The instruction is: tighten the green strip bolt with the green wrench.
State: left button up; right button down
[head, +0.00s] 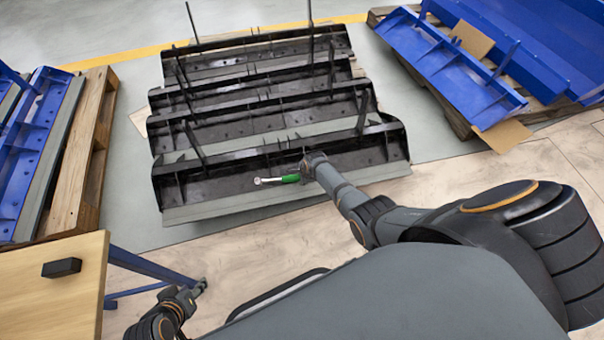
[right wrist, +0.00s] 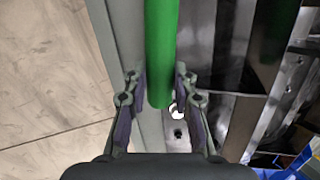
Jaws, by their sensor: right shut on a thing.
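The green wrench (head: 290,179) has a green handle and a silver head that points left in the head view. My right gripper (head: 305,174) is shut on the handle, in front of the nearest black carrier (head: 345,155). In the right wrist view the green handle (right wrist: 160,50) runs up between the fingers of the right gripper (right wrist: 160,100), and the wrench head is out of frame. The grey strip (head: 240,207) runs along the carrier's front edge. I cannot pick out the green strip bolt. My left gripper (head: 197,289) is low at the left, away from the carrier; its jaws are too small to read.
More black carriers with upright rods stand behind the nearest one. Blue carriers on wooden pallets stand at the left (head: 85,150) and upper right (head: 450,115). A wooden table (head: 50,285) with a black block (head: 61,268) is at lower left. Floor between is clear.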

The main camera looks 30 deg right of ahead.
jog(key=shift+s+a+f, duration=0.1)
jog(key=shift+s, duration=0.2)
jog(key=shift+m, duration=0.3)
jog(key=shift+s+a+p, duration=0.2)
jog(key=shift+s+p, duration=0.15)
jog(key=shift+p, duration=0.1)
jog(key=shift+s+a+f+m, duration=0.25)
jog(key=shift+s+m, duration=0.1)
jog(key=shift+m, duration=0.15)
jog(key=shift+s+a+m+p, duration=0.1)
jog(key=shift+s+m+p, duration=0.2)
jog(key=shift+s+p, duration=0.1)
jog(key=shift+s+a+f+m, duration=0.25)
jog(key=shift+s+f+m, duration=0.05)
jog(key=shift+s, duration=0.05)
